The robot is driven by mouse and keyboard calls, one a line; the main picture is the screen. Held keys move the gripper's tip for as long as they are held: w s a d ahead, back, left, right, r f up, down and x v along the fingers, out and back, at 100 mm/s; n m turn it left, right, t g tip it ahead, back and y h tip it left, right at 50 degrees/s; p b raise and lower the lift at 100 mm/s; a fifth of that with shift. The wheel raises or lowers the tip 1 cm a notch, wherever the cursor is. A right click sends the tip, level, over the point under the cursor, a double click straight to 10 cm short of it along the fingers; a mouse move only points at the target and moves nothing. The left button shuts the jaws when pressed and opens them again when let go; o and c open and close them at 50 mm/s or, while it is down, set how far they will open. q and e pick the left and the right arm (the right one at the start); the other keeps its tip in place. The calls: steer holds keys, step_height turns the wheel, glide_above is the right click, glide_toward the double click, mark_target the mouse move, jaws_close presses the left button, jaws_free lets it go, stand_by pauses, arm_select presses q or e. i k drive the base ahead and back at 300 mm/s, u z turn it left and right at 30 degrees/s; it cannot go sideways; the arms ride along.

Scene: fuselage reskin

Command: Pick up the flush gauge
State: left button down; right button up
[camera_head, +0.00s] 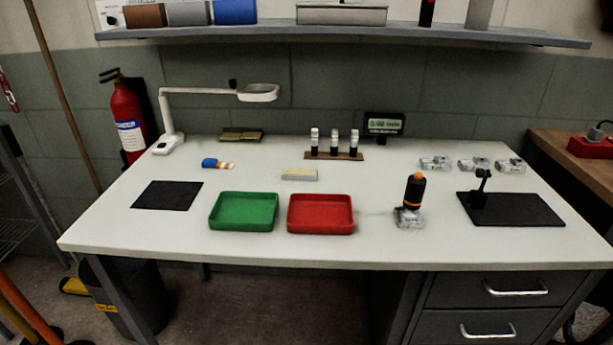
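No object carries a readable flush gauge label, so I cannot tell for sure which one it is. A black upright tool with orange bands (413,190) stands on a clear, silvery base at the right front of the table. A small black stand-like device (481,190) rises from a dark mat (530,211) farther right. A small blue and orange-white item (211,162) lies at the left back. Neither of my grippers shows in the head view.
The white table (330,248) also holds a green tray (243,225), a red tray (320,227), an empty-looking dark mat (168,195), a pale block (299,174), a vial rack (334,156), several clear parts (474,163) and a lamp (167,143). A shelf (340,33) hangs above.

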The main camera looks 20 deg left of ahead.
mark_target(415, 190)
steer(key=z, duration=1.7)
steer(key=i, duration=0.95)
steer(key=u, duration=2.8)
